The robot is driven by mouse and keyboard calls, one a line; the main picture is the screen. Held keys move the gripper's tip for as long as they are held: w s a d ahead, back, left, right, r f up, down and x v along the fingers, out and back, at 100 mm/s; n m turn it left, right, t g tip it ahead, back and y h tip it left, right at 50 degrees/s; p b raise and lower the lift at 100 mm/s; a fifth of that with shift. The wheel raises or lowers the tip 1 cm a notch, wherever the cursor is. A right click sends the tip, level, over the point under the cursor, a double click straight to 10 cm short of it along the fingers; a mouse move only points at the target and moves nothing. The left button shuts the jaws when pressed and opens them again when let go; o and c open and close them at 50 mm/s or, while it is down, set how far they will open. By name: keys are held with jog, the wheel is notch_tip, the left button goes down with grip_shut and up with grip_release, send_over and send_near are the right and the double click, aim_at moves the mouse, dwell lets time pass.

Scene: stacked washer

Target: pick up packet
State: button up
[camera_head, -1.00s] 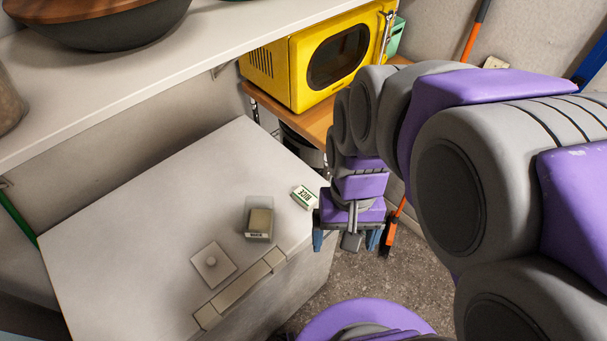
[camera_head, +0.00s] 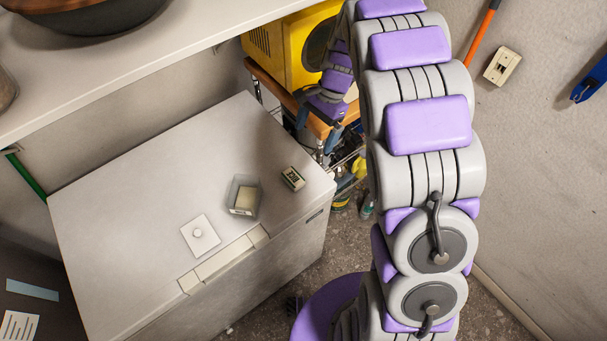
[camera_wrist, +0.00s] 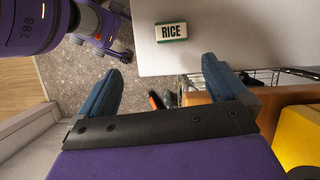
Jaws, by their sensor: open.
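A small white packet with green edges, labelled RICE in the wrist view (camera_wrist: 171,32), lies flat near the right edge of the white chest's lid; it also shows in the head view (camera_head: 293,178). My gripper (camera_head: 318,128) is beyond the lid's far right edge, in front of the wooden shelf. In the wrist view my gripper (camera_wrist: 162,68) has its two blue fingers spread wide with nothing between them. The packet appears ahead of the fingertips, slightly right of centre and apart from them.
The white chest (camera_head: 130,200) also bears a clear container (camera_head: 244,195) with a pale block inside and a square plate with a round knob (camera_head: 200,236). A yellow microwave (camera_head: 287,55) stands on the wooden shelf behind. A wire rack (camera_wrist: 262,76) is near my right finger.

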jog(key=w+f, duration=0.1)
jog(key=w, duration=0.1)
jog(key=b, duration=0.1)
send_near(294, 176)
jog(key=f, duration=0.1)
jog(key=s+f+b, duration=0.1)
jog(key=f, duration=0.1)
jog(key=shift+a+f+m, duration=0.2)
jog(key=shift+f+m, duration=0.1)
jog(key=shift+m, duration=0.1)
jog(key=shift+a+f, duration=0.3)
jog(key=shift+a, duration=0.15)
jog(key=b+x, duration=0.1)
jog(key=x, duration=0.3)
jog(key=shift+a+f, duration=0.2)
jog(key=shift+f, duration=0.1)
jog(key=shift+d+f, duration=0.1)
jog(key=shift+f, duration=0.05)
jog(key=shift+d, duration=0.2)
jog(key=shift+a, duration=0.4)
jog(key=c, duration=0.7)
jog(key=shift+d, duration=0.1)
jog(key=c, duration=0.3)
jog(key=shift+d, duration=0.15)
